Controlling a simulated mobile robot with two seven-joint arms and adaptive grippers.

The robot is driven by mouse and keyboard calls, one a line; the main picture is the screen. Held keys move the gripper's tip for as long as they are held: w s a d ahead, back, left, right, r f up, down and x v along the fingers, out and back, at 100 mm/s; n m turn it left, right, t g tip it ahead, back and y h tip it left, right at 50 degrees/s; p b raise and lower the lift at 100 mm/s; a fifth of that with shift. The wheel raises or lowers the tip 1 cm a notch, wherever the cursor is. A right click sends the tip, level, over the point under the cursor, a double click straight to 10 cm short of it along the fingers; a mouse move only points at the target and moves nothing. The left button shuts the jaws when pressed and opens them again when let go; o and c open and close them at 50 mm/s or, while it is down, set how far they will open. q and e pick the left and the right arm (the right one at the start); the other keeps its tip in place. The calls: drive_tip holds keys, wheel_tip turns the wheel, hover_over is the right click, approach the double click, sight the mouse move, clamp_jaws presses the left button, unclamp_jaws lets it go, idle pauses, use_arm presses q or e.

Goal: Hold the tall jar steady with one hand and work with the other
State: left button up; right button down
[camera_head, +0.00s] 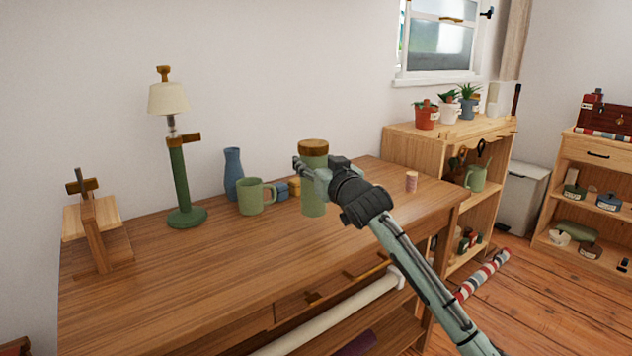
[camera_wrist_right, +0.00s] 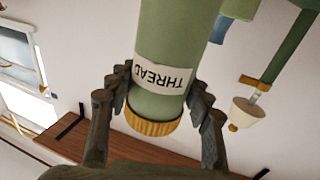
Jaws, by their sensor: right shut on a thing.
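The tall jar (camera_head: 314,202) is a green cylinder with a brown lid. It stands upright on the wooden table (camera_head: 190,270), towards its back. My right gripper (camera_head: 312,173) is shut on the jar's upper part, below the lid. The right wrist view shows the jar (camera_wrist_right: 175,35) upside down, with a white "THREAD" label and the fingers on both sides of it. The gripper hides part of the jar in the head view. My left gripper is in neither view.
Left of the jar are a green mug (camera_head: 251,198), a blue vase (camera_head: 233,172), small blue (camera_head: 282,191) and yellow (camera_head: 294,187) blocks and a lamp (camera_head: 180,185). The table's front is clear.

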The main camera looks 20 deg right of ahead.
drive_tip(key=shift+w+d+f, duration=0.15)
drive_tip(key=shift+w+d, duration=0.1)
drive_tip(key=shift+d, duration=0.1)
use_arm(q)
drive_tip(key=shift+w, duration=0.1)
use_arm(e)
wheel_tip(320, 180, down, 4)
drive_tip(key=shift+r, duration=0.1)
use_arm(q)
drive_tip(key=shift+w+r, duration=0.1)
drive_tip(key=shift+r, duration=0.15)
use_arm(e)
drive_tip(key=shift+f, duration=0.2)
